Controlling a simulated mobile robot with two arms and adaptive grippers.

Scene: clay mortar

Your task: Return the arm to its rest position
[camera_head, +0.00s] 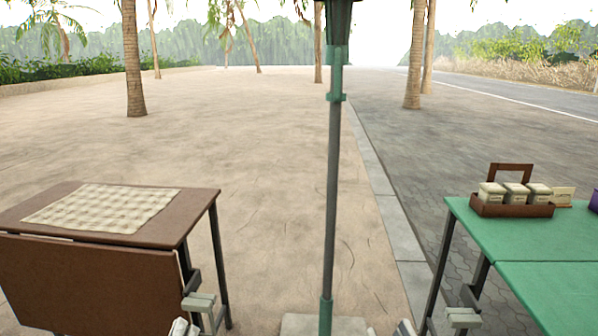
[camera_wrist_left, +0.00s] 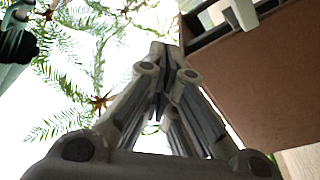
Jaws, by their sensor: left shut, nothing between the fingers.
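My left gripper (camera_head: 183,327) shows only as a small pale tip at the bottom edge of the head view, in front of the brown folding table (camera_head: 60,207). In the left wrist view my left gripper (camera_wrist_left: 163,50) points upward, its grey fingers together with nothing between them. The brown table panel (camera_wrist_left: 255,75) fills the right of that view, apart from the fingers. My right gripper (camera_head: 405,328) shows as a pale tip at the bottom edge, left of the green table (camera_head: 530,245); its fingers cannot be made out.
A checked cloth (camera_head: 102,208) lies on the brown table. A lamp post (camera_head: 332,190) stands between the tables on a pale base (camera_head: 300,325). A wooden caddy (camera_head: 512,209) with several small boxes sits on the green table. Sandy ground lies open beyond.

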